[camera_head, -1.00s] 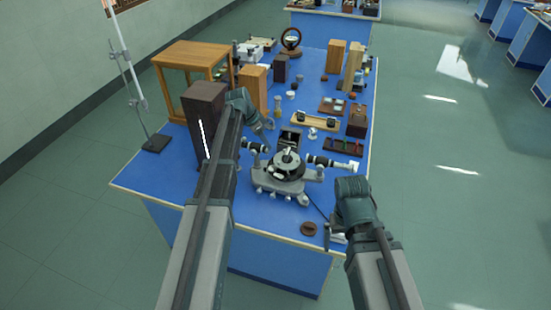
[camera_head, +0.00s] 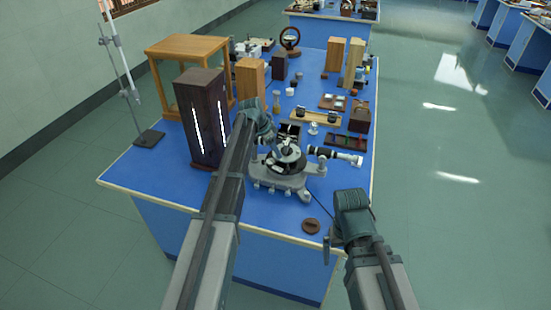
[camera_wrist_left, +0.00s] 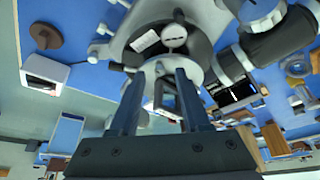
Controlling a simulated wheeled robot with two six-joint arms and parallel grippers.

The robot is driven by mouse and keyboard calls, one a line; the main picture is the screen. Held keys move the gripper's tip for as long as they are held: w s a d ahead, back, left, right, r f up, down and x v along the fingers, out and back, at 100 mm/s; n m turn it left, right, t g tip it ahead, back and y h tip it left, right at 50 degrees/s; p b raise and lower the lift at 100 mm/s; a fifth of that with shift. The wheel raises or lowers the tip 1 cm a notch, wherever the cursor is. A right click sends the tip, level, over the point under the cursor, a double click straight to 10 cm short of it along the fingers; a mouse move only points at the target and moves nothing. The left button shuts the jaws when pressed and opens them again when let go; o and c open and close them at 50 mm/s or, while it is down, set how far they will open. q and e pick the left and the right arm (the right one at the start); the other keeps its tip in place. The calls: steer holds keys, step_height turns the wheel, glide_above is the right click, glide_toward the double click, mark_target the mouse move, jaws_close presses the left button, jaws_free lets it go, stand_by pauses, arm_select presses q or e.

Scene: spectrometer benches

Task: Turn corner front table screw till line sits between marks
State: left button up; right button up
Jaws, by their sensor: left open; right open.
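The spectrometer (camera_head: 283,182) stands near the front of the blue bench, grey-based, with a dark round table (camera_head: 286,157) on top. Its telescope tube (camera_head: 335,154) points right. My left gripper (camera_head: 268,141) is at the left rear of the round table, open and empty. In the left wrist view, the open fingers (camera_wrist_left: 160,82) point at the rim of the dark round table (camera_wrist_left: 146,42). A pale round knob (camera_wrist_left: 174,36) shows on that table, beyond the fingertips. The line, marks and individual table screws cannot be made out. My right gripper (camera_head: 330,243) is open and empty beside the bench's right front edge.
A tall dark box with bright slits (camera_head: 203,120) stands left of my left arm. A brown disc (camera_head: 311,226) lies at the front corner. A stand (camera_head: 149,138) is at the left edge.

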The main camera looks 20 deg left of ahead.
arm_select(q)
steer(key=shift+w+d+f, duration=0.1)
steer(key=shift+d+f, duration=0.05)
steer(key=shift+f, duration=0.3)
arm_select(e)
steer(key=shift+f, duration=0.4)
arm_select(q)
steer(key=shift+r, duration=0.1)
jaws_close()
steer(key=shift+n, duration=0.3)
